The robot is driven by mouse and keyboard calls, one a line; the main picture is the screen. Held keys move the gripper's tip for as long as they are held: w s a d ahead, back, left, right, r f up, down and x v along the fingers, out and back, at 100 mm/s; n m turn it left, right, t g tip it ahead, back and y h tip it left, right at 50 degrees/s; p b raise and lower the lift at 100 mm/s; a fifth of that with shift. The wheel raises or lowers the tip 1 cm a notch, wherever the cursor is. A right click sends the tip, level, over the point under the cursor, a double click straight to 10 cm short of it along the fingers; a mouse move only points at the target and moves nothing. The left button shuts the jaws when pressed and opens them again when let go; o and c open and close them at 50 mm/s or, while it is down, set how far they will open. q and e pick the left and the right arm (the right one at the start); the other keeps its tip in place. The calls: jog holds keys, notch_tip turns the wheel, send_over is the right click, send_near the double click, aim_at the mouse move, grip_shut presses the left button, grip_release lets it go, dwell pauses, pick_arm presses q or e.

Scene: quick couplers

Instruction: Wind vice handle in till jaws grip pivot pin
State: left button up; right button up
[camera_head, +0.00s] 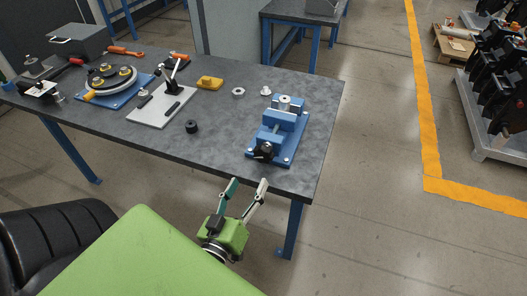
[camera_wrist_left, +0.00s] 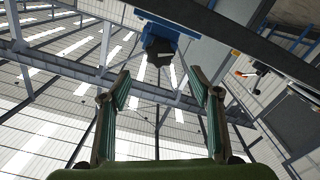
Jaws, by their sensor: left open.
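The blue vice (camera_head: 280,125) is mounted near the right end of the grey workbench. Its black handle (camera_head: 264,152) faces the front edge. A pale metal cylindrical part (camera_head: 285,101) sits at the vice's far end; whether it is the pivot pin and whether the jaws touch it I cannot tell. My left gripper (camera_head: 249,184) is open and empty, below and in front of the bench edge, apart from the handle. In the left wrist view the open fingers (camera_wrist_left: 161,85) point up toward the dark handle (camera_wrist_left: 160,50) and the blue vice (camera_wrist_left: 165,30) overhead. My right gripper is not in view.

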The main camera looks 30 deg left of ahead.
aim_at(262, 157)
pick_arm(q)
jog(key=p+x, duration=0.2)
jog(key=x, duration=1.1)
jog(key=shift+d+r, duration=0.1)
